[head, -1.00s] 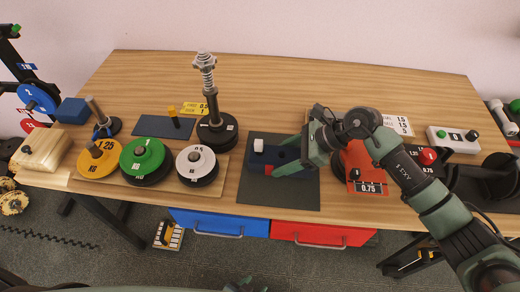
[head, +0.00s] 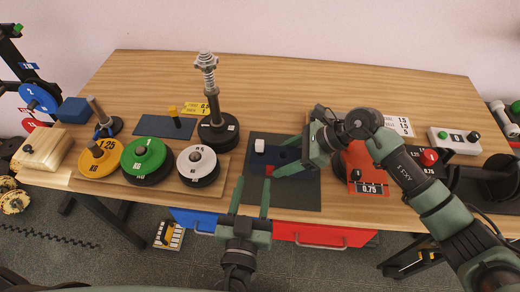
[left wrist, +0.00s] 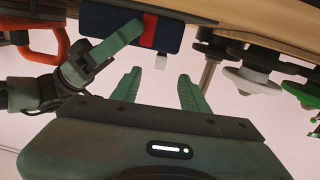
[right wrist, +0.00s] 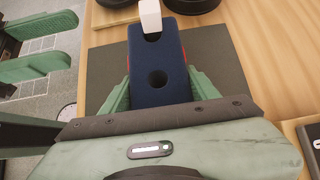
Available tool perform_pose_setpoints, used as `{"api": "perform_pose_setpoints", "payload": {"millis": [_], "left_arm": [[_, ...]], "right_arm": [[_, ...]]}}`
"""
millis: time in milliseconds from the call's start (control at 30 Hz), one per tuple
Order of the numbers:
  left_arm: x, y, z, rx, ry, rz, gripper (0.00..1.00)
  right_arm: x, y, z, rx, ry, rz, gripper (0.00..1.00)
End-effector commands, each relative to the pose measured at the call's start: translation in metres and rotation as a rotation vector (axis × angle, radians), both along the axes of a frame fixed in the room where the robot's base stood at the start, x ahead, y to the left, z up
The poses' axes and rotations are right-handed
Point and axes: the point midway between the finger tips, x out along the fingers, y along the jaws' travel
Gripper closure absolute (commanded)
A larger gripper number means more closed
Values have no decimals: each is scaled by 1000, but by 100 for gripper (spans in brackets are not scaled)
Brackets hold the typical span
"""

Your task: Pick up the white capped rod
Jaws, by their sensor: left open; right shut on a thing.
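The white capped rod (head: 260,146) stands in the left end of a dark blue block (head: 285,155) with a red band, over a dark mat. Its white cap shows at the top of the right wrist view (right wrist: 150,14) and below the block in the left wrist view (left wrist: 160,62). My right gripper (head: 295,163) is shut on the blue block; its fingers flank the block in the right wrist view. My left gripper (head: 251,190) is open and empty at the table's front edge, short of the rod, its fingers pointing toward the mat. The rod's lower part is hidden.
The mat (head: 270,200) has bare space in front of the block. Left of it stand white (head: 197,163), green (head: 145,157) and yellow (head: 98,155) weight plates, with a tall spring post (head: 211,95) behind. A red-orange weight (head: 355,160) sits right of my right gripper.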

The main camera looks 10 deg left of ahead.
Motion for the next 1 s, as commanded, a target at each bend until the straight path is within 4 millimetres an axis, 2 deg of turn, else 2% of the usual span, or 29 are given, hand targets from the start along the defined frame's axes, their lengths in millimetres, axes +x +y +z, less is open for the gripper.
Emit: {"api": "perform_pose_setpoints", "payload": {"millis": [100,400,567,800,1000], "left_arm": [[13,7,4,2,-22,22,55],[62,5,4,2,-22,21,55],[72,4,3,2,-19,19,55],[106,-1,3,3,-21,20,55],[122,-1,2,2,-19,19,55]], "right_arm": [[0,0,0,1,0,0,91],[0,0,1,1,-1,-1,91],[0,0,1,1,-1,0,91],[0,0,1,1,-1,0,91],[1,0,1,1,-1,0,91]]}}
